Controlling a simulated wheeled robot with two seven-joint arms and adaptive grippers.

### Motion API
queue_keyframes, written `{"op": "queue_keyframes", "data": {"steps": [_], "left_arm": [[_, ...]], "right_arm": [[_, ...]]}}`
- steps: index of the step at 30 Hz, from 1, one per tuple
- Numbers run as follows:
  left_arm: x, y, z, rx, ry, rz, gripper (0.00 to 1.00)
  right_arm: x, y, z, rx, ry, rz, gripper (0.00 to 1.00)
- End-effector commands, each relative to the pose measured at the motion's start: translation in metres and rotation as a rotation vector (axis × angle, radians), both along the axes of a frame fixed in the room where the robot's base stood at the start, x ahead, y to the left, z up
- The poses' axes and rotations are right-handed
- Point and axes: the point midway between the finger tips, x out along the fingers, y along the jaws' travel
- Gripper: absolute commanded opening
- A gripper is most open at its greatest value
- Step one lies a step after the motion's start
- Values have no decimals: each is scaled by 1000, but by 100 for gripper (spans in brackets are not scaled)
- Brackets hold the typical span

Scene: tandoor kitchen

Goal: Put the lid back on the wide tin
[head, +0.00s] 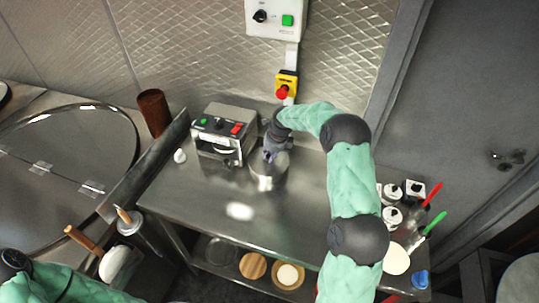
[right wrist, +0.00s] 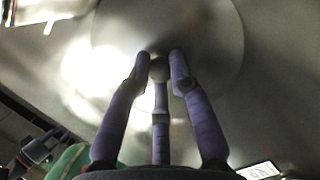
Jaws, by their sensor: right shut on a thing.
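My right gripper (head: 272,150) reaches down over the steel worktable, beside the control box. In the right wrist view, its three fingers (right wrist: 158,68) are closed around a small round knob at the middle of a wide, flat grey disc, the lid (right wrist: 205,35). In the head view, the lid and the wide tin are hard to tell apart: a pale round metal shape (head: 268,172) shows under the gripper, partly hidden by it. I cannot tell whether the lid touches the tin. My left gripper is not visible; only part of that arm shows at bottom left.
A control box (head: 222,133) stands close left of the gripper. A brown cylinder (head: 153,112) is farther left. Shakers (head: 393,193) and red and green handled items crowd the right end. The table's front middle (head: 215,205) is clear. Round wooden things (head: 252,265) lie below.

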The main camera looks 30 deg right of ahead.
Motion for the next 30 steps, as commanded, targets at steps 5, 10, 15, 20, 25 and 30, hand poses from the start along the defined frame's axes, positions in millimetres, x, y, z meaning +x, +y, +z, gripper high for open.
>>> {"op": "queue_keyframes", "data": {"steps": [5,10,15,20,25,30], "left_arm": [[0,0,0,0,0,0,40],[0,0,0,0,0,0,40],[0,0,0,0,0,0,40],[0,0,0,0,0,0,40],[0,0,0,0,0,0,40],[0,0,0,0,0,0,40]], "right_arm": [[0,0,0,0,-1,0,0],[0,0,0,0,-1,0,33],[0,0,0,0,0,0,49],[0,0,0,0,0,0,55],[0,0,0,0,0,0,73],[0,0,0,0,0,0,73]]}}
